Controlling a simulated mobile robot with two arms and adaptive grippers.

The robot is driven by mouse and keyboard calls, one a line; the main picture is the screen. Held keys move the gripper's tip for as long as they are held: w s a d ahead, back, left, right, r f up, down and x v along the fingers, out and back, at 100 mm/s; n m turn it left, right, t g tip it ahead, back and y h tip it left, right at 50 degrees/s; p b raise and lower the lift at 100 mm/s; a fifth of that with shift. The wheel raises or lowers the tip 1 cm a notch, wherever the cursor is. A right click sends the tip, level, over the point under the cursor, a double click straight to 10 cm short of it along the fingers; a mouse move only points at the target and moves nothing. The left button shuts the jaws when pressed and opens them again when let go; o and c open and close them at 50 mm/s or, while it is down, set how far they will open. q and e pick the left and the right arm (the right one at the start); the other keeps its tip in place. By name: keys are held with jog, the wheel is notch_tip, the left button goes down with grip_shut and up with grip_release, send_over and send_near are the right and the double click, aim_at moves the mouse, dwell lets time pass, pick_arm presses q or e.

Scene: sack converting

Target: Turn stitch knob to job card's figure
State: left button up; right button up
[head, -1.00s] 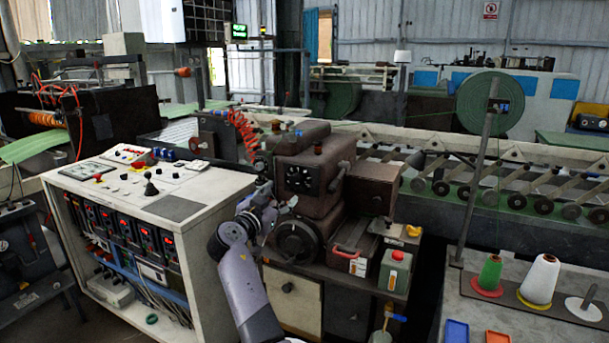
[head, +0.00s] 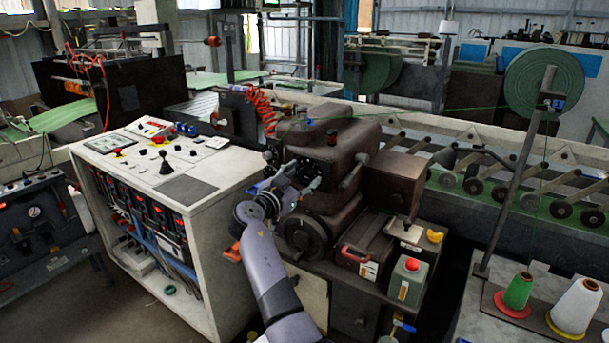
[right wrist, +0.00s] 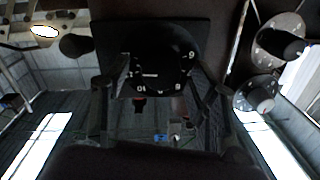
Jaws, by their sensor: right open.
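The brown machine (head: 335,135) stands in the middle of the head view. My right gripper (head: 296,180) is at its dark front panel and hides part of it. In the right wrist view, a black round dial (right wrist: 157,76) with white numerals, 8, 9 and 10 among them, shows with the numerals upside down. My right gripper (right wrist: 160,95) is open there, one finger on each side of the dial. I cannot tell whether the fingers touch it. The dial's set figure is too unclear to read. I cannot make out a job card with a readable figure. My left gripper is out of view.
Silver knobs (right wrist: 262,92) and a dark knob (right wrist: 75,45) sit beside the dial. The control console (head: 165,205) stands left of my arm. A handwheel (head: 304,238) is below the gripper. A green can (head: 408,282) and thread cones (head: 577,305) stand to the right.

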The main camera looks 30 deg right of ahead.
jog(key=shift+c, duration=0.7)
jog(key=c, duration=1)
